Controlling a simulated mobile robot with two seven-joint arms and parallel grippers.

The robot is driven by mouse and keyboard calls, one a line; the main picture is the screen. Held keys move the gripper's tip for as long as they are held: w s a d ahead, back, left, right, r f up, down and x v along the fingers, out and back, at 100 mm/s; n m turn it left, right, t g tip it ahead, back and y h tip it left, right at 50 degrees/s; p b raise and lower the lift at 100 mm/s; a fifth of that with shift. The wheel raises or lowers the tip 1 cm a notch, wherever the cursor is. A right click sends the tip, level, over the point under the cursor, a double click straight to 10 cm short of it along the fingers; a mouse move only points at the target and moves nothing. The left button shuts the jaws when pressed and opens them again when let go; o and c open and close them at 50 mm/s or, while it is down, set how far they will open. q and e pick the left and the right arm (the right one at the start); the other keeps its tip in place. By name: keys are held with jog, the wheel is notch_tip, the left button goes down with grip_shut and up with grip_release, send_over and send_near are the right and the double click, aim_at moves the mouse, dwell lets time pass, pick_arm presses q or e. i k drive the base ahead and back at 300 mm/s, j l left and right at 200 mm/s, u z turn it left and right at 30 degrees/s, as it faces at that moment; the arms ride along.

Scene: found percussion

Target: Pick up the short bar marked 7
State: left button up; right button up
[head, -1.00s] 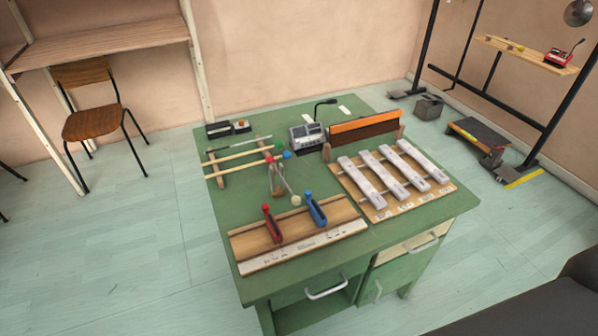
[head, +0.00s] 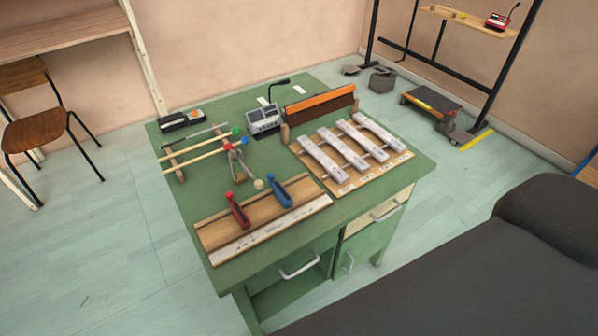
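Several pale grey bars lie side by side on a wooden board with a printed front edge (head: 374,178), at the right of the green table. From left to right I see a first bar (head: 323,160), a second bar (head: 342,148), a third bar (head: 362,140) and a fourth bar (head: 380,132). The marks by them are too small to read, so I cannot tell which is the bar marked 7. Neither of my grippers is in view.
A low trolley (head: 432,101) stands beyond.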

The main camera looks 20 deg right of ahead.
aim_at(331, 167)
jog(key=l, duration=0.55)
jog(key=i+l+z, duration=0.15)
jog(key=l, duration=0.9)
jog(key=i+l+z, duration=0.1)
jog(key=l, duration=0.45)
